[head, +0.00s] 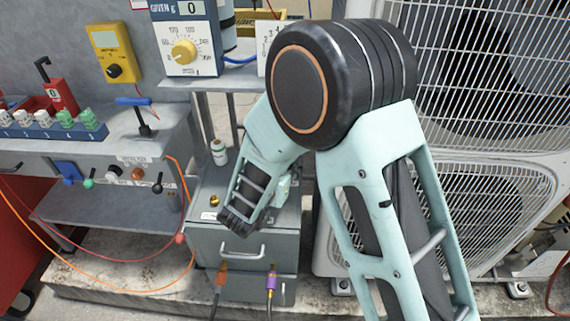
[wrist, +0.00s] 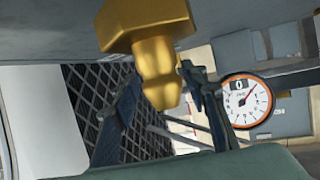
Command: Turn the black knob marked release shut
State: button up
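A small knob or lever with a black end (head: 158,186) sticks out at the right end of the bench's front panel, in the head view. The lettering there is too small to read, so I cannot tell which control is marked release. My gripper (head: 238,222) points down over the grey cabinet's front top edge, right of and lower than that panel. In the wrist view its two dark fingers (wrist: 158,78) are spread apart. A brass hex fitting (wrist: 150,38) shows between and beyond them; I cannot tell whether it touches the right finger.
The grey cabinet (head: 203,238) has a handle and cables in front. A brass fitting (head: 214,200) and a small jar (head: 219,152) stand on it. Orange hoses loop left. Condensers (head: 490,200) fill the right. A dial gauge (wrist: 243,101) shows in the wrist view.

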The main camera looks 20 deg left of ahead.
jog(key=shift+s, duration=0.15)
jog(key=v, duration=1.1)
jog(key=shift+s+r, duration=0.25)
jog(key=shift+s, duration=0.1)
jog(key=shift+a, duration=0.1)
